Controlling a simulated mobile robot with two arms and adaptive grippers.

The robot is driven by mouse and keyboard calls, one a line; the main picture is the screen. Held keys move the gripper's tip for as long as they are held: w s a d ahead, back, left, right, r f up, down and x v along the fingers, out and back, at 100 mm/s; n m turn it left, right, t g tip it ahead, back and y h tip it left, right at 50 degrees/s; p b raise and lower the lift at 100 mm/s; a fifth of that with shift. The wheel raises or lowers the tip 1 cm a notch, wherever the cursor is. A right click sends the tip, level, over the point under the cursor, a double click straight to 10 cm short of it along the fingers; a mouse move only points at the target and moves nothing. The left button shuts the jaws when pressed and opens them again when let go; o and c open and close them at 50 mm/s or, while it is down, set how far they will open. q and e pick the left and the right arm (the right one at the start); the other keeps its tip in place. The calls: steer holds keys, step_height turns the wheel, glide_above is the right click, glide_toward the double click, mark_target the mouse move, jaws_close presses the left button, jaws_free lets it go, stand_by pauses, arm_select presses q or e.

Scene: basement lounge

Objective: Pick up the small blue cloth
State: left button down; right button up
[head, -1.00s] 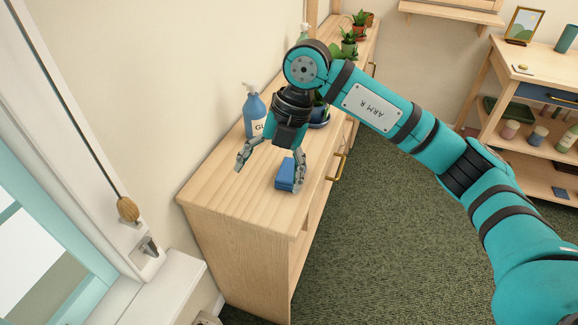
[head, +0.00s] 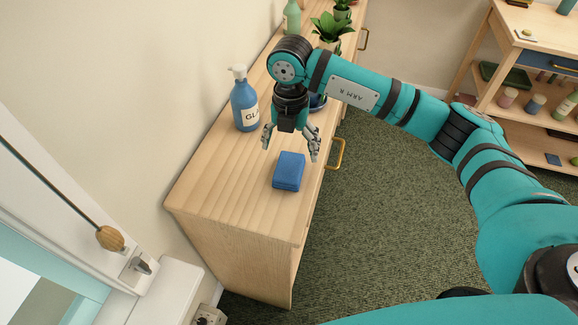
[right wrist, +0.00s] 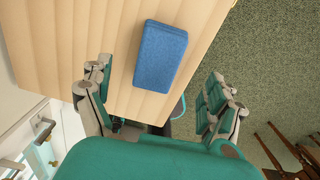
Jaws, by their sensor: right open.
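The small blue cloth (head: 289,171) is folded into a thick rectangle and lies on the wooden cabinet top (head: 215,175), near its front edge. My right gripper (head: 291,148) is open and empty, its fingers spread and pointing down. In the head view it is just behind the cloth, apart from it. In the right wrist view the cloth (right wrist: 160,56) lies beyond the open fingers, between their two sides in the picture. My left gripper is not in view.
A blue pump bottle (head: 244,103) stands to the left of my right gripper. Potted plants (head: 332,30) and a green bottle (head: 291,18) stand farther back. A window frame (head: 60,185) is at the left. The cabinet's near end is clear.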

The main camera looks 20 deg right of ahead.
mark_target(289, 167)
steer(key=shift+s+f, duration=0.1)
steer(key=shift+f, duration=0.9)
steer(key=f, duration=0.2)
steer(key=f+p, duration=0.1)
steer(key=shift+s+a+f, duration=0.25)
steer(key=shift+s+a, duration=0.05)
steer(key=shift+s, duration=0.05)
steer(key=shift+f, duration=0.65)
steer(key=c, duration=0.8)
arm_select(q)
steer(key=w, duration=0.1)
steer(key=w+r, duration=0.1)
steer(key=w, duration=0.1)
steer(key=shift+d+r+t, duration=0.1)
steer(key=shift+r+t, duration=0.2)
arm_select(e)
steer(key=c, duration=0.5)
